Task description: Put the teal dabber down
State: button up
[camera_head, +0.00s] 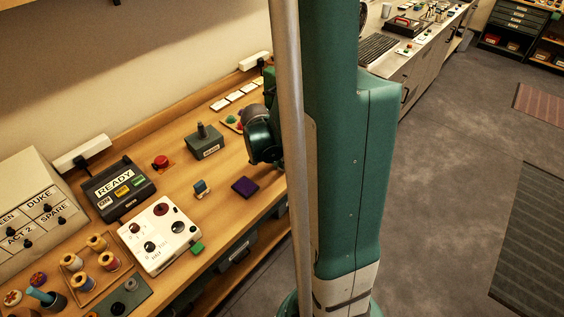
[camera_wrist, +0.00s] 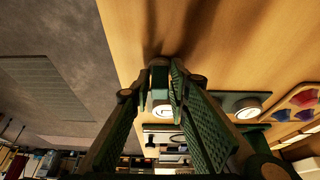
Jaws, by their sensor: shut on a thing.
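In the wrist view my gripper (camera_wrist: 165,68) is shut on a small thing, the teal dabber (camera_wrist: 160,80). Its dark teal part shows between the fingers, with a pale patch bearing a dark mark just below. Its lower end is hard to make out, and I cannot tell whether it touches the wooden table (camera_wrist: 225,45). In the head view my arm and column hide the fingers and the dabber. The same table (camera_head: 222,220) shows to the left of my column there.
A purple pad (camera_head: 245,186) and a small teal-and-pale block (camera_head: 201,188) lie on the table. A lever box (camera_head: 204,143), a red button (camera_head: 160,162), a READY box (camera_head: 117,188) and a white panel (camera_head: 160,235) stand around them. Bare wood lies between.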

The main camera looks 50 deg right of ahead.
jog(key=shift+f, duration=0.15)
jog(key=o, duration=0.8)
jog(key=shift+r, duration=0.25)
jog(key=shift+p+v, duration=0.9)
jog(key=shift+v, duration=5)
jog(key=shift+a, duration=0.15)
jog(key=shift+s+a+r+n+t+y, duration=0.95)
jog(key=shift+a+r+n, duration=1.8)
jog(key=shift+a, duration=2.45)
jog(key=shift+s+a+r+n+t+y, duration=0.15)
jog(key=shift+a+r+n+t+y, duration=0.35)
jog(key=shift+a+r+n+t, duration=2.55)
jog(key=shift+s+a+r+n+g+y, duration=0.55)
jog(key=shift+a+r+n, duration=1.85)
jog(key=shift+a, duration=4.95)
